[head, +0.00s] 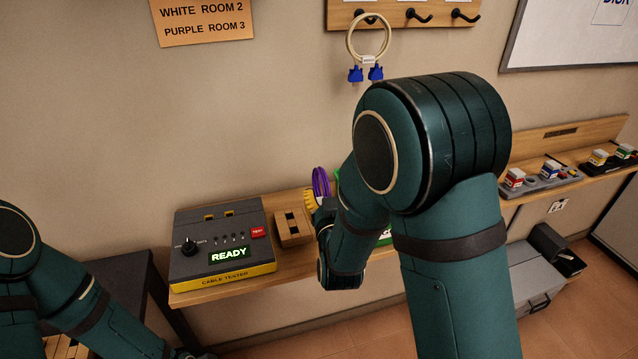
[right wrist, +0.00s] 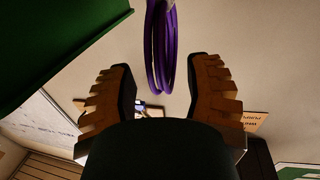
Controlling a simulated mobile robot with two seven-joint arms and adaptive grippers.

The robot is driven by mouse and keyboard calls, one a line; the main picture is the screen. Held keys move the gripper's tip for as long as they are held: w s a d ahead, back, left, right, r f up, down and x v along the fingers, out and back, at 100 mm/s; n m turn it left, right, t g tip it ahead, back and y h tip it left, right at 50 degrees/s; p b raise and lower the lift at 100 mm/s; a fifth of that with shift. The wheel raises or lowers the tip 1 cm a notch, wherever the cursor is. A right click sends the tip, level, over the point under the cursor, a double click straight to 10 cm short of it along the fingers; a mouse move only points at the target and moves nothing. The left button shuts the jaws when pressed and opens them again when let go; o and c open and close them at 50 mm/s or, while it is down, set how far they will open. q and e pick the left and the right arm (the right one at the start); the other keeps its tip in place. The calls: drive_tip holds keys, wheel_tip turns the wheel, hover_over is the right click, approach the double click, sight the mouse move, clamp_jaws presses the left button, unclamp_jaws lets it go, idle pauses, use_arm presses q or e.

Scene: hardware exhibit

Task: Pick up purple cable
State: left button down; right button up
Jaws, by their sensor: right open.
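The purple cable (head: 320,182) is a coiled loop above the wooden shelf, partly hidden by my right gripper and arm. In the right wrist view the cable (right wrist: 160,55) hangs between and beyond the two ribbed fingers. My right gripper (right wrist: 162,75) is open, with a gap on both sides of the cable and no clear contact. In the head view only a yellow part of the right gripper (head: 312,200) shows beside the cable.
A cable tester (head: 222,245) reading READY and a small wooden block (head: 293,228) stand on the shelf (head: 290,275). A white cable (head: 368,42) with blue plugs hangs from a hook rack above. A green object (right wrist: 50,45) is close at the wrist view's upper left.

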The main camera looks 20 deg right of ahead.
drive_tip(key=shift+w, duration=0.15)
clamp_jaws()
drive_tip(key=shift+r, duration=0.1)
